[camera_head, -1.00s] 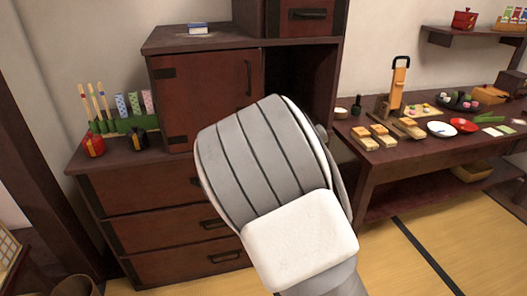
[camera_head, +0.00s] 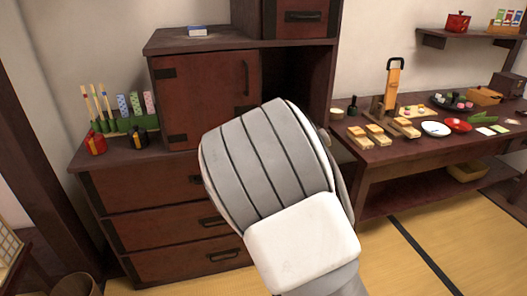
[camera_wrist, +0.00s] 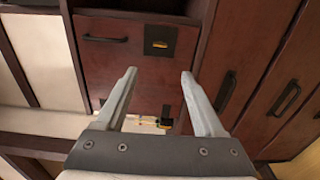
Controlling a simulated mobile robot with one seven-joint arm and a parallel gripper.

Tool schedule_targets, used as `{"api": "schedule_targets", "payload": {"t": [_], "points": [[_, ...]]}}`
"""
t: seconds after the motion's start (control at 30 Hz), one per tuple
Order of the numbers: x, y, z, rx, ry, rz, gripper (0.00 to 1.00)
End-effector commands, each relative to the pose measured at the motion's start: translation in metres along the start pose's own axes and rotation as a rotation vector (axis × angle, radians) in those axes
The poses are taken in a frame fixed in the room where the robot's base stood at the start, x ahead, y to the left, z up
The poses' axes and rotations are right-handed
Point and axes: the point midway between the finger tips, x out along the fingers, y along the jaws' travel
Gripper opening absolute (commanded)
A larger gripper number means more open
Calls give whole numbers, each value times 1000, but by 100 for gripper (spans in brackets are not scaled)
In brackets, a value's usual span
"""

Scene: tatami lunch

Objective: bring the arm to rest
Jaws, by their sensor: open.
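My gripper (camera_wrist: 158,75) shows in the wrist view with its two fingers spread apart and nothing between them. Beyond the fingers is the dark red-brown wooden chest (camera_wrist: 135,60), with black handles and a black metal plate. In the head view my arm stands raised in the middle, in front of the same chest (camera_head: 160,205), and hides part of its front and of the open compartment. The gripper itself does not show in the head view.
A wall shelf (camera_head: 450,41) carries a red pot (camera_head: 458,22). Colored sticks in a green stand (camera_head: 125,124) are on the chest's left. Tatami floor (camera_head: 440,215) is clear at lower right.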

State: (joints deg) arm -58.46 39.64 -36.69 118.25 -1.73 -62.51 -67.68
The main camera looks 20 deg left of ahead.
Motion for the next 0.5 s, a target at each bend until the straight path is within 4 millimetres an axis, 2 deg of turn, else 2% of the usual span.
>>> {"api": "schedule_targets", "payload": {"t": [0.17, 0.27, 0.37, 0.5], "points": [[-3, 4, 12, 43, -30, -17, 70], [-11, 10, 38, 142, -94, -60, 70], [-27, 17, 70, 293, -182, -123, 70], [-60, 26, 108, 522, -305, -208, 70]]}}
